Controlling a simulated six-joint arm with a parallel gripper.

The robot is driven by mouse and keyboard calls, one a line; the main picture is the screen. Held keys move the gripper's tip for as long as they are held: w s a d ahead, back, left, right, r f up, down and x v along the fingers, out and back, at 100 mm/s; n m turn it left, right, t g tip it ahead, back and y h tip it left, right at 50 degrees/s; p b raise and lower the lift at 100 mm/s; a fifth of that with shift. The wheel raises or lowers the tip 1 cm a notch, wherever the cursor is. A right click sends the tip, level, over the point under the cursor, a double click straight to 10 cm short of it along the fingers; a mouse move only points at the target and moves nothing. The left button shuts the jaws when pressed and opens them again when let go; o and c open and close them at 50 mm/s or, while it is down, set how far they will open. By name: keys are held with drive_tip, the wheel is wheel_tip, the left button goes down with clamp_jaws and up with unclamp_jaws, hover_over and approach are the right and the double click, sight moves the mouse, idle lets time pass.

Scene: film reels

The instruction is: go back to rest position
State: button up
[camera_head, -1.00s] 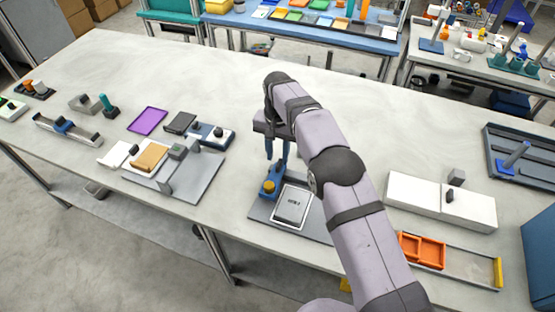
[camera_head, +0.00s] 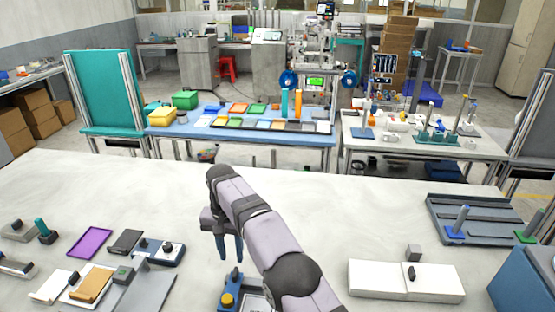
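My gripper (camera_head: 229,248) hangs over the white table (camera_head: 330,220), fingers pointing down. Its two blue fingers look apart, with nothing seen between them. Below the fingertips is a blue device (camera_head: 235,278) with a yellow knob (camera_head: 228,299); the gripper looks clear of it. My arm reaches in from the bottom edge and hides part of the plate beside this device. Two blue reels (camera_head: 288,79) sit on a machine (camera_head: 318,60) at the back, far from my gripper.
Left on the table lie a purple tray (camera_head: 90,242), a grey plate (camera_head: 150,285) and small parts. Right are a white box (camera_head: 405,280), a grey slotted tray (camera_head: 480,220) and a blue bin (camera_head: 525,285). The table's middle behind my gripper is clear.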

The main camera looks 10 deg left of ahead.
drive_tip(key=s+d+r, duration=0.2)
drive_tip(key=d, duration=0.9)
drive_tip(key=s+d+r, duration=0.2)
drive_tip(key=d, duration=0.9)
drive_tip(key=s+d+f, duration=0.2)
drive_tip(key=s+d, duration=0.5)
drive_tip(key=s, duration=0.3)
drive_tip(key=s+d+f, duration=0.2)
drive_tip(key=s+d, duration=0.5)
drive_tip(key=s, duration=0.3)
drive_tip(key=shift+s+d+f, duration=0.2)
drive_tip(key=shift+f, duration=0.1)
